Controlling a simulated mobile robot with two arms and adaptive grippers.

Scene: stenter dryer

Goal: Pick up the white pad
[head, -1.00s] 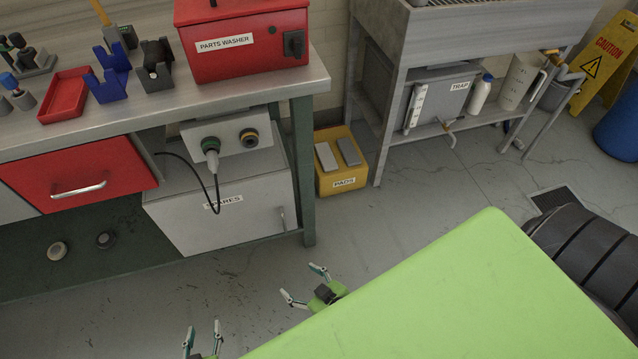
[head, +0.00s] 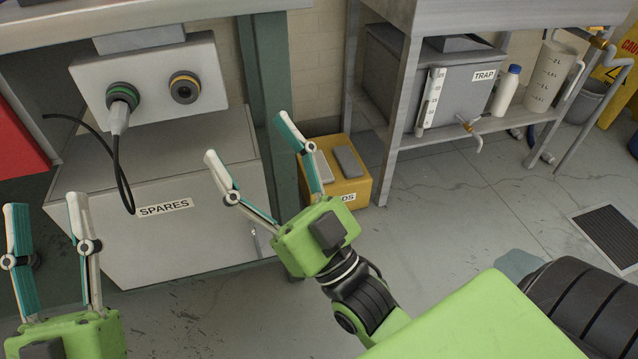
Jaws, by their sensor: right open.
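The white pad (head: 323,168) lies in the left part of a yellow box (head: 382,178) on the floor, beside a darker grey pad (head: 349,161). A finger of my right gripper partly covers the white pad's left side and the box in the picture. My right gripper (head: 247,138) is open and empty. Its fingers point up and left, in front of the bench leg and the box's left side; I see no contact with the pad. My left gripper (head: 47,205) is at the lower left, fingers apart and pointing up, with nothing between them.
A grey SPARES cabinet (head: 160,240) stands under the bench at left, with a cabled socket panel (head: 205,72) above. The green bench leg (head: 268,75) stands left of the box. A metal sink stand (head: 398,120) is to its right. Floor in front is partly clear.

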